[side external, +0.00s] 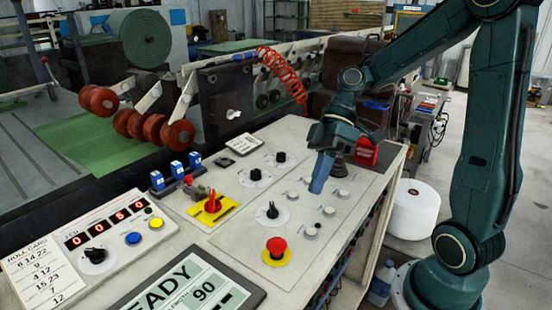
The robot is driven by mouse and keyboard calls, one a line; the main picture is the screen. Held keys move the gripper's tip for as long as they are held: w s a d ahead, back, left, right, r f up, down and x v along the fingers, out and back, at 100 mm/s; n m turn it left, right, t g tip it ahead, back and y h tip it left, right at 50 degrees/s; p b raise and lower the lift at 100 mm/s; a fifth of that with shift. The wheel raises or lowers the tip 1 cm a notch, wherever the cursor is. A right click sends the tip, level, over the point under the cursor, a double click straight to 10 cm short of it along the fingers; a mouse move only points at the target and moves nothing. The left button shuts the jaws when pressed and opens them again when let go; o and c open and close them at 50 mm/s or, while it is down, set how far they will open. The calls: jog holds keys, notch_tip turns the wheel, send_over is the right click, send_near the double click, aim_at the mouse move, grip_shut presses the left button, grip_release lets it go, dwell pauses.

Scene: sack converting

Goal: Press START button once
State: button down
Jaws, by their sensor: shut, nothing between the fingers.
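My gripper (320,180) points down over the right part of the pale console (230,254), its blue fingers shut with nothing between them. The fingertips are above or close to a group of small round grey buttons; I cannot tell if they touch anything. Grey buttons show to the left (292,196), right (339,197) and front (311,232) of the fingertips. Their labels are too small to read, so I cannot tell which is START. My gripper may hide part of the group. A red mushroom button (276,246) on a yellow base stands nearer the camera.
Black knobs (271,210), a red-and-yellow rotary switch (211,204) and blue blocks (176,168) stand up from the console. A display reading "READY" and 90 (190,285) lies in front. A red coiled hose (284,70) hangs behind. A white roll (413,207) stands right of the console.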

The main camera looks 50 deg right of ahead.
aim_at(311, 232)
jog(key=shift+w+d+f+n+y, duration=0.1)
jog(key=shift+w+d+n+y, duration=0.05)
jog(key=shift+d+n+y, duration=0.3)
jog(key=shift+a, duration=0.1)
jog(key=shift+f, duration=0.1)
jog(key=shift+f, duration=4.3)
jog(key=shift+f, duration=0.2)
jog(key=shift+f, duration=0.25)
